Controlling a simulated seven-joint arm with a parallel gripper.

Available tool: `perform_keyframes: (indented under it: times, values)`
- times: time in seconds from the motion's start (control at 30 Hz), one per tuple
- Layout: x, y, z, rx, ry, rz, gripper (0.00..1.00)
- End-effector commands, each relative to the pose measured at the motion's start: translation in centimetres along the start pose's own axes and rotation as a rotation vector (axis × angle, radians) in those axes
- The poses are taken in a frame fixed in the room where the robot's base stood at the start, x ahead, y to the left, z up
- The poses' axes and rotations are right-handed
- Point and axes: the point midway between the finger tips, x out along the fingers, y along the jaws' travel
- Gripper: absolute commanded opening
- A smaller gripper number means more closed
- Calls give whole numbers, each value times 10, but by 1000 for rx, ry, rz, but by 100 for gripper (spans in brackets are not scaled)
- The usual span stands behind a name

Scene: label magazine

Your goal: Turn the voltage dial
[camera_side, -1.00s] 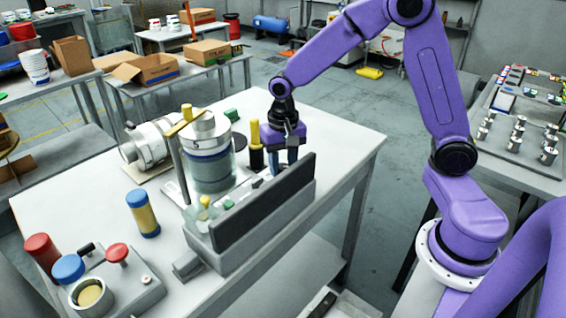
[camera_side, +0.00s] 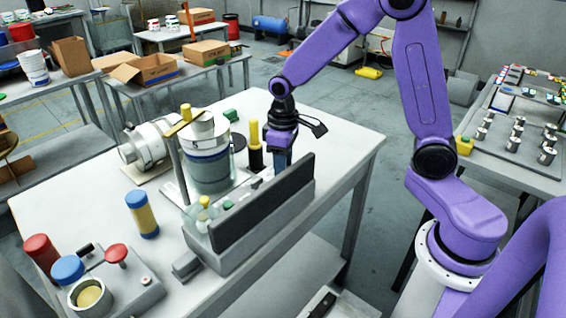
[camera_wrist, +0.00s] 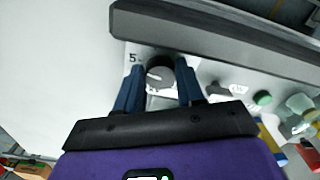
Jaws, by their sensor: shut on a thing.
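The voltage dial is a dark round knob (camera_wrist: 160,74) with a pale pointer line. It sits on a light control panel in the wrist view, beside a printed "5" (camera_wrist: 133,57). My gripper (camera_wrist: 158,85) has a blue finger on each side of the knob and is shut on it. In the side view my gripper (camera_side: 279,160) points down behind the far end of the dark upright plate (camera_side: 262,212). The dial is hidden there. Only one blue finger shows clearly in that view.
A small lever (camera_wrist: 216,89) and a green button (camera_wrist: 262,97) sit along the same panel. A black bottle with a yellow top (camera_side: 254,148) stands close left of my gripper, near a large clear cylinder (camera_side: 208,168). The table's right side is clear.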

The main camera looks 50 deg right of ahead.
Motion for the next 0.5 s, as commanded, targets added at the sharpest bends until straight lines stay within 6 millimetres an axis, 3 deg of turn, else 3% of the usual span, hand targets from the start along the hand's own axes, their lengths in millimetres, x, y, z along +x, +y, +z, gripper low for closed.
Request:
perform_keyframes:
  times: [0.5]
  values:
    - [-1, 1, -2, -490, 8, 2, 8]
